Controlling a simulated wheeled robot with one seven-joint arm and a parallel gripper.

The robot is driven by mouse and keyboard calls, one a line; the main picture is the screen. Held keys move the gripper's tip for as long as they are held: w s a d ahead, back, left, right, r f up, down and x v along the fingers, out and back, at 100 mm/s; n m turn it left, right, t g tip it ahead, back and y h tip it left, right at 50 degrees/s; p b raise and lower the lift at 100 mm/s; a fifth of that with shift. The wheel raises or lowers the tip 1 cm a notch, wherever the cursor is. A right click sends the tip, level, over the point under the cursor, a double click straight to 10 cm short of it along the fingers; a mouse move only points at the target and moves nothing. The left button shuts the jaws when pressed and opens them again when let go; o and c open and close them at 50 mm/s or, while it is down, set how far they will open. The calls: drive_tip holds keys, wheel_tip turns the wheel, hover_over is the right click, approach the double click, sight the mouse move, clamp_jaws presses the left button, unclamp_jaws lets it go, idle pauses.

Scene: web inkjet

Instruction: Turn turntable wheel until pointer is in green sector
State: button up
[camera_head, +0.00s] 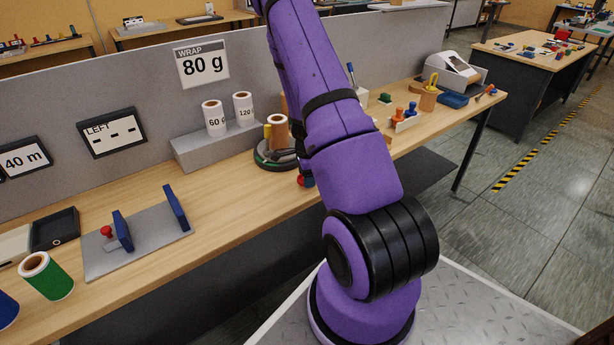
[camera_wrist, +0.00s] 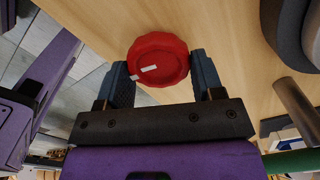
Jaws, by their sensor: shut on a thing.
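The red wheel (camera_wrist: 158,60) has a scalloped rim and a white mark on its face. It sits at the front edge of the bench, and in the head view only a bit of red (camera_head: 303,182) shows beside my arm. My gripper (camera_wrist: 161,72) is shut on the wheel, one finger on each side. I cannot make out the pointer's position.
A grey shelf (camera_head: 198,150) with two white rolls stands behind the turntable. A grey plate with blue uprights (camera_head: 177,207) and a green roll (camera_head: 48,277) are at the left. Small coloured parts (camera_head: 404,116) stand to the right on the bench.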

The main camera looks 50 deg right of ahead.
drive_tip(key=o, duration=0.9)
wheel_tip(320, 180, up, 11)
drive_tip(key=shift+f, duration=0.1)
idle(0.4)
